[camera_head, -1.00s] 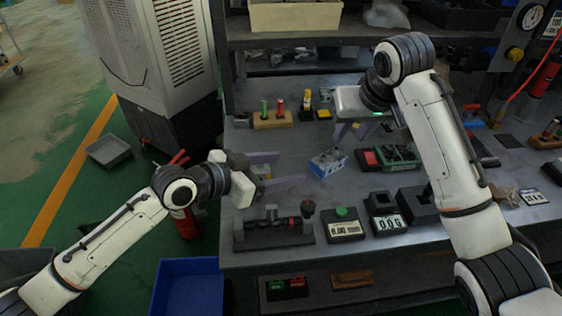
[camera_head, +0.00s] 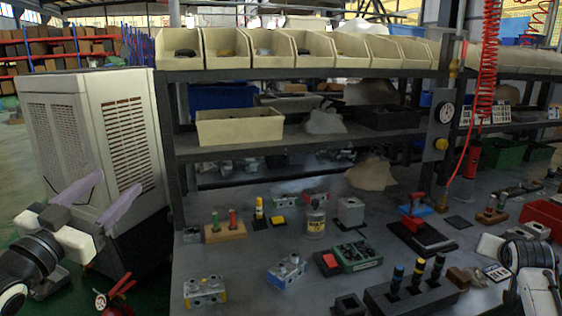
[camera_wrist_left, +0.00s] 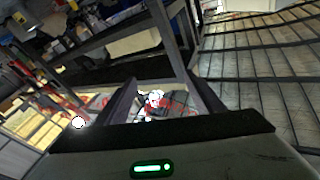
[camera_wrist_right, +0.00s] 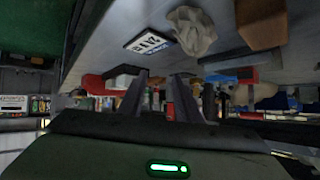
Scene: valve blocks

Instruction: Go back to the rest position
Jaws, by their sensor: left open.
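A valve block with yellow parts (camera_head: 204,292) and one with blue parts (camera_head: 287,270) sit apart on the grey workbench (camera_head: 240,262). My left gripper (camera_head: 120,182) is at the far left, off the bench, in front of a pale cabinet. Its two purple fingers are spread and empty; they also show apart in the left wrist view (camera_wrist_left: 158,92). My right gripper (camera_head: 512,240) is at the right edge, over the bench's right part, its fingers hard to see there. In the right wrist view its fingers (camera_wrist_right: 160,82) stand apart with nothing held between them.
A green tray (camera_head: 358,256), a dark block with several upright pegs (camera_head: 418,285) and a red-handled device (camera_head: 420,230) stand on the bench. A shelf (camera_head: 370,138) with a cream bin (camera_head: 240,127) rises behind. The pale cabinet (camera_head: 95,150) stands left.

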